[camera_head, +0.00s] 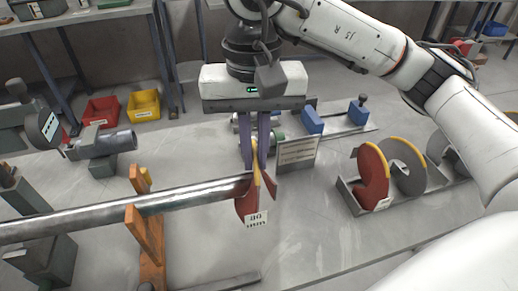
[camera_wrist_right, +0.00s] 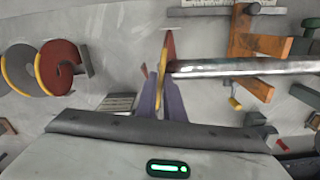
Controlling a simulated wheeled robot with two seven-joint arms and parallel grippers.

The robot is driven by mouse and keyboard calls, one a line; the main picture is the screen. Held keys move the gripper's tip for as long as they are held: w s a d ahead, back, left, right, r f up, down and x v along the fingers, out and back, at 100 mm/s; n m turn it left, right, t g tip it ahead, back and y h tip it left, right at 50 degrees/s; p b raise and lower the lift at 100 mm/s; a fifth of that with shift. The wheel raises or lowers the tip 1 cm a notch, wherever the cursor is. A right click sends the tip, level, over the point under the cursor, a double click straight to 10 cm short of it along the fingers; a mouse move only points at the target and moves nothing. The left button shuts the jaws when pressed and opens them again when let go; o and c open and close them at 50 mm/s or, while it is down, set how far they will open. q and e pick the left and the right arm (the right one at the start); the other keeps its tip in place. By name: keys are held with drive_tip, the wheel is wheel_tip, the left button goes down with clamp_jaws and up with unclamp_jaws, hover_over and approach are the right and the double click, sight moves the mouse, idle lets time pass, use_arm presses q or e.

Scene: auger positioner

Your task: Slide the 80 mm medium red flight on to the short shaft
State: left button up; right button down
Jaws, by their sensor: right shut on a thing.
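The red flight (camera_head: 247,206) has a yellow edge and a label reading 80 mm, and hangs upright at the free right end of a long steel shaft (camera_head: 180,197). My right gripper (camera_head: 259,165) is shut on the flight from above, its purple fingers on the upper part. In the right wrist view the flight (camera_wrist_right: 167,50) is edge-on, with the shaft's end (camera_wrist_right: 180,68) against it. I cannot tell whether the shaft's tip is inside the flight's bore. My left gripper is not in view.
An orange stand (camera_head: 149,240) supports the shaft. A tray (camera_head: 437,192) at right holds red and grey flights. A small sign (camera_head: 297,152) stands behind the gripper. Red (camera_head: 101,111) and yellow (camera_head: 144,105) bins are at the back left.

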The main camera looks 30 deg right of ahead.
drive_tip(key=shift+w+a+r+p, duration=0.1)
drive_tip(key=shift+w+a, duration=0.5)
drive_tip(key=shift+a, duration=1.9)
drive_tip(key=shift+w+a+f+p, duration=0.1)
drive_tip(key=shift+w+a, duration=0.5)
drive_tip(key=shift+a, duration=1.9)
drive_tip(key=shift+w+a+r+p, duration=0.1)
drive_tip(key=shift+w+a, duration=0.5)
drive_tip(key=shift+a, duration=1.9)
drive_tip(key=c, duration=1.8)
unclamp_jaws()
wheel_tip(320, 180, up, 10)
drive_tip(key=shift+p, duration=0.3)
